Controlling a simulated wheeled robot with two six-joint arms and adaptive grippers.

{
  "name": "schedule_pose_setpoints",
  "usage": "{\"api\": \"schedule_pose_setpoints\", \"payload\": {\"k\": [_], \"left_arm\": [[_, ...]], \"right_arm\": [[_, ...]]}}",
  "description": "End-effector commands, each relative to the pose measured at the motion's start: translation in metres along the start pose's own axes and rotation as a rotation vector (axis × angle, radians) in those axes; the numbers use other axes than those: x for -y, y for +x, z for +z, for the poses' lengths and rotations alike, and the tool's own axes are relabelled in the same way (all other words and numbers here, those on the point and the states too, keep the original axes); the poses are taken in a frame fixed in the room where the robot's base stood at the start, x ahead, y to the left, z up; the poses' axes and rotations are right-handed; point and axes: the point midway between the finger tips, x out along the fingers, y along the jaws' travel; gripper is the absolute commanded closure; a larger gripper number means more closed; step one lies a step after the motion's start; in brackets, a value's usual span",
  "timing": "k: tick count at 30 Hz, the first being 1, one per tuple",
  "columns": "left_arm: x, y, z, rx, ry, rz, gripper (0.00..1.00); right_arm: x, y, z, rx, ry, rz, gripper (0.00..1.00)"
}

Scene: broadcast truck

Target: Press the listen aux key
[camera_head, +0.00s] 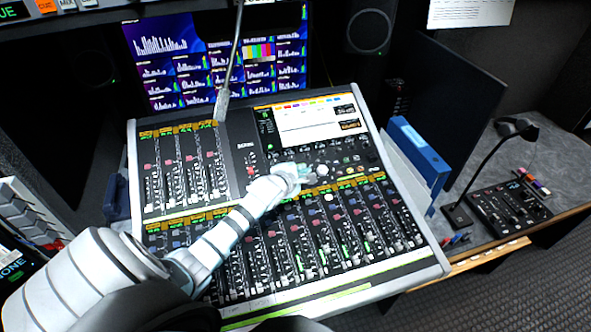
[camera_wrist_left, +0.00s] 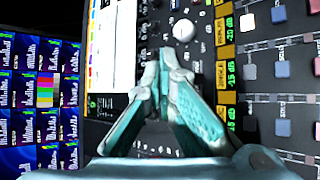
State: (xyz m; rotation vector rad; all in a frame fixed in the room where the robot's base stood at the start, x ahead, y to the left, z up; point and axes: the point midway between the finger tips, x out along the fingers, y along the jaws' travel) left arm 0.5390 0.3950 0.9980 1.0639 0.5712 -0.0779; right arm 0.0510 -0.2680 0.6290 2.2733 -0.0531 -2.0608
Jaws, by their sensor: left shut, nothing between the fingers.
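The mixing console (camera_head: 139,167) fills the middle of the head view, with fader strips, small keys and a bright screen (camera_head: 309,120). My left gripper (camera_head: 300,173) is shut and empty over the console's central control section, just below the screen. In the left wrist view the teal fingertips (camera_wrist_left: 166,62) are together, pointing at the panel near a round white knob (camera_wrist_left: 183,30). The labels are too small to read, so I cannot tell which is the listen aux key. Contact with the panel is unclear.
A thin gooseneck (camera_head: 231,65) rises behind the console, before a monitor wall (camera_head: 165,50). A blue binder (camera_head: 419,150) stands close by the console's right side. Farther right are a desk microphone (camera_head: 487,165) and a small control box (camera_head: 508,207).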

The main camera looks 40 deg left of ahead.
Motion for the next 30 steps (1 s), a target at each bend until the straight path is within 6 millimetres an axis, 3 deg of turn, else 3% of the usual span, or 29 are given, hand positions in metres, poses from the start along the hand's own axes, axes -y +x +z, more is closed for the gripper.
{"api": "schedule_pose_setpoints", "payload": {"k": [9,12,18,30], "left_arm": [[0.017,0.022,-0.016,-0.001,-0.002,-0.002,1.00],[0.028,0.034,-0.025,0.001,0.002,0.001,1.00],[0.042,0.052,-0.038,0.001,0.001,0.000,1.00],[0.045,0.061,-0.044,0.001,0.001,0.000,1.00]], "right_arm": [[0.000,0.000,-0.001,-0.001,0.000,0.000,0.67],[0.002,0.024,0.002,-0.002,0.000,0.000,0.67],[0.005,0.052,0.004,-0.002,0.000,-0.001,0.67],[0.006,0.061,0.005,-0.002,0.000,-0.002,0.67]]}}
